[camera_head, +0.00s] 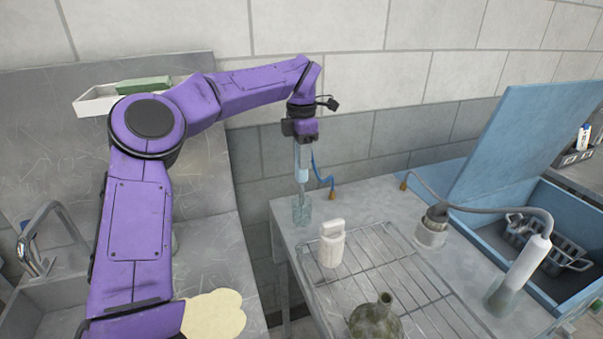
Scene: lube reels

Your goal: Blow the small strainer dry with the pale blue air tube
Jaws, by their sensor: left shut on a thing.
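My left gripper (302,145) points down over the back left corner of the grey work table. It is shut on the pale blue air tube (303,172), which hangs upright below it. A blue hose (321,174) runs from beside the tube to a brass fitting on the table. Directly under the tube stands a small, pale, see-through thing (301,211); I cannot tell for sure whether it is the small strainer, or whether the tube touches it. My right gripper is out of view.
A white bottle (332,244) and a dark green flask (375,318) stand at the wire rack (405,285). A hosed grey nozzle (432,228) stands to the right. A blue lidded tank (480,225) holds a dark basket (548,243). A sink is left.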

